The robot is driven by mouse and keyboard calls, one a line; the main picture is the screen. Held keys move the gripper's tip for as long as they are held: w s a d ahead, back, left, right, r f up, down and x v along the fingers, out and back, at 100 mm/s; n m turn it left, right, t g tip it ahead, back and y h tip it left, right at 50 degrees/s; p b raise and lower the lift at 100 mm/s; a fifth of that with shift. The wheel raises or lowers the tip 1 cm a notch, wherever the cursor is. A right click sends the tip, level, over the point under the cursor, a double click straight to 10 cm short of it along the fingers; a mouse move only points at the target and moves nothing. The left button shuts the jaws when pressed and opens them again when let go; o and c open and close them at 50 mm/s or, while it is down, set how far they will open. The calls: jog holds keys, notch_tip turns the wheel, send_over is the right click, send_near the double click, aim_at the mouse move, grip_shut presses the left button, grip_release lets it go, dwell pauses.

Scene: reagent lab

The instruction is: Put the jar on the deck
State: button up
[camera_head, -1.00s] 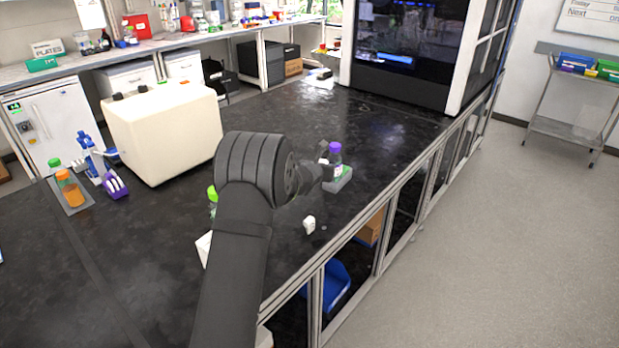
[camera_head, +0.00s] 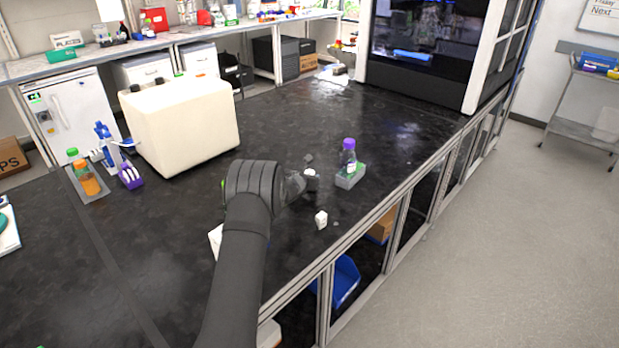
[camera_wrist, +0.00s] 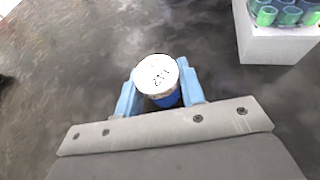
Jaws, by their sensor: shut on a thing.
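The jar (camera_wrist: 158,76) has a round white lid with dark writing and a blue body. In the wrist view it sits upright between the two light-blue fingers of my gripper (camera_wrist: 160,92), which are shut on it. In the head view my gripper (camera_head: 308,178) is over the dark bench, left of a purple-capped bottle, and a small white part of the jar (camera_head: 311,174) shows at its tip. I cannot tell how far the jar is above the bench. A large black-and-white machine (camera_head: 468,75) stands at the back; I cannot clearly make out a deck surface inside it.
The purple-capped bottle (camera_head: 348,155) stands in a grey holder (camera_head: 350,178). A small white item (camera_head: 321,220) lies near the bench's front edge. A cream-coloured box-shaped device (camera_head: 185,125) stands at left. A white rack (camera_wrist: 275,45) holds several teal tubes.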

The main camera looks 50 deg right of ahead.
jog(key=shift+f, duration=0.15)
jog(key=o, duration=1)
jog(key=shift+s+a+r, duration=0.15)
jog(key=shift+a+r, duration=0.2)
jog(key=shift+r, duration=0.05)
jog(key=v, duration=0.6)
jog(key=shift+s+a+r, duration=0.1)
jog(key=shift+a, duration=0.15)
jog(key=shift+o, duration=0.3)
